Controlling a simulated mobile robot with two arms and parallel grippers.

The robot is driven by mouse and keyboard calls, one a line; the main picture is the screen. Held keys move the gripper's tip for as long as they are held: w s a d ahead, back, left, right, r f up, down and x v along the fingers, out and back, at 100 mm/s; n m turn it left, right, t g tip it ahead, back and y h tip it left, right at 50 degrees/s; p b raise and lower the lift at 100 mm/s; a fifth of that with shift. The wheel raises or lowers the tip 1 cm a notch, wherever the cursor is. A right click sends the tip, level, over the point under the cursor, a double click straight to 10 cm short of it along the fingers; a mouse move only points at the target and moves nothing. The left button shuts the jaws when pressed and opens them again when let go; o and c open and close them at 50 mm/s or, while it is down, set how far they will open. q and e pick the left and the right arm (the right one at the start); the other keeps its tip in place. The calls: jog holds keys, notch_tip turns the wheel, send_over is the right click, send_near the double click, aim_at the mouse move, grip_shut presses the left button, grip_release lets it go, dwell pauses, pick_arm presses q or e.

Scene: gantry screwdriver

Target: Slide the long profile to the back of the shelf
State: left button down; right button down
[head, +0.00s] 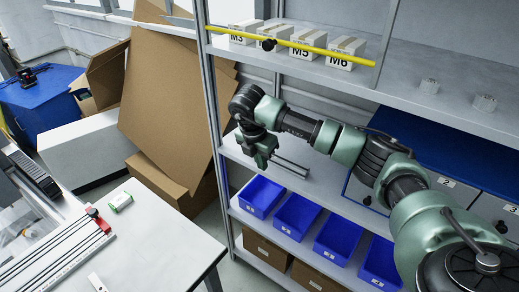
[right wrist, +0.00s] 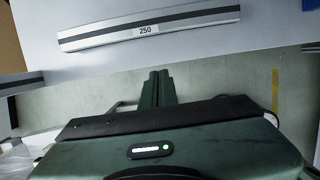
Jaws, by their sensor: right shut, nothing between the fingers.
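A grey profile with a dark groove lies on the middle shelf (head: 318,183), just right of my right gripper (head: 262,164). In the right wrist view the profile (right wrist: 190,23) spans the upper part of the picture and carries a label reading 250. My right gripper is shut and empty, its two fingers (right wrist: 158,86) together. In the right wrist view the fingertips show below the profile and the shelf's edge, apart from the profile. Part of the profile is hidden behind my gripper in the head view. My left gripper is not in view.
A shelf upright (head: 213,110) stands just left of my right gripper. The upper shelf, with a yellow bar (head: 300,45) and several white boxes, is above. Blue bins (head: 297,218) sit on the shelf below. Grey numbered drawers (head: 447,182) stand to the right. A white table (head: 165,240) is at lower left.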

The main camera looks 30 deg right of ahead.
aim_at(274, 158)
jog(key=d, duration=0.1)
jog(key=w+d+f+p, duration=0.1)
jog(key=shift+w+d+f, duration=0.15)
jog(key=shift+d+f, duration=0.15)
jog(key=shift+d, duration=0.1)
jog(key=shift+w+d, duration=0.25)
jog(key=shift+d, duration=0.4)
jog(key=shift+f, duration=0.1)
